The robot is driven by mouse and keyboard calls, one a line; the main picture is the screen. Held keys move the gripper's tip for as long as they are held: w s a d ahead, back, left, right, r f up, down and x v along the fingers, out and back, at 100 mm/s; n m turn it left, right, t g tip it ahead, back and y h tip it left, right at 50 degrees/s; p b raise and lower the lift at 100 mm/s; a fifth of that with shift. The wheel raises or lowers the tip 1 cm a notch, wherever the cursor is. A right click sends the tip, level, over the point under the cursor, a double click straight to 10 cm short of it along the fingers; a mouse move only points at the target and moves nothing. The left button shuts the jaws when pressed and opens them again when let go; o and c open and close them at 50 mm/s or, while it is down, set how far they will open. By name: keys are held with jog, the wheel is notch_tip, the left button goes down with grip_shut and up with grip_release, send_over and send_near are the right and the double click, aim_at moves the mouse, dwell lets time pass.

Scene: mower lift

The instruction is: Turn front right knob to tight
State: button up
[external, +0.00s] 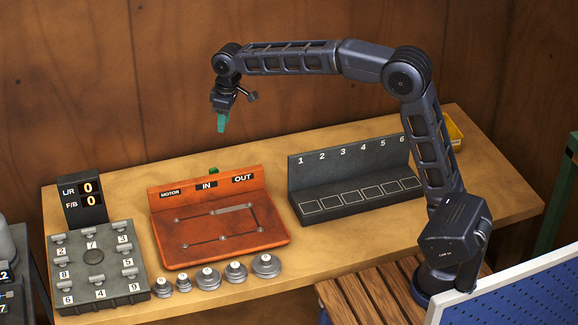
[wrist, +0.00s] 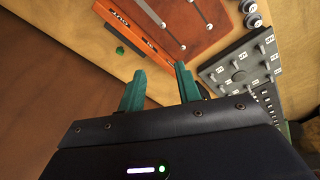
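I cannot make out a knob labelled front right or a tight mark in either view. Several round grey knob-like pieces (external: 207,278) stand in a row along the table's front, in front of the orange panel; some also show in the wrist view (wrist: 250,20). A dark grey board (external: 140,284) with numbered pegs and a round centre piece lies at the left; it is at the right in the wrist view (wrist: 222,62). My gripper (external: 221,128) hangs above the table's back edge, well away from these pieces. In the wrist view its teal fingers (wrist: 160,69) are apart with nothing between them.
An orange panel (external: 185,245) marked MOTOR, IN and OUT lies mid-table, with a green piece (external: 213,170) behind it. A black display (external: 82,203) reads L/R 0, F/B 0. A black rack (external: 330,170) with numbered slots stands right. A wooden wall runs behind.

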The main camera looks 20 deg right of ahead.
jog(key=s+a+f+n, duration=0.1)
jog(key=s+a+f, duration=0.15)
jog(key=a, duration=0.45)
jog(key=s+a+f+n, duration=0.1)
jog(key=s+a+f, duration=0.15)
jog(key=a, duration=0.35)
jog(key=s+a+f+n, duration=0.1)
jog(key=s+a+f, duration=0.1)
jog(key=a+f, duration=0.35)
jog(key=n+g+h, duration=0.1)
jog(key=n, duration=0.2)
send_near(129, 273)
notch_tip(129, 273, down, 8)
jog(key=shift+f, duration=0.25)
grip_shut()
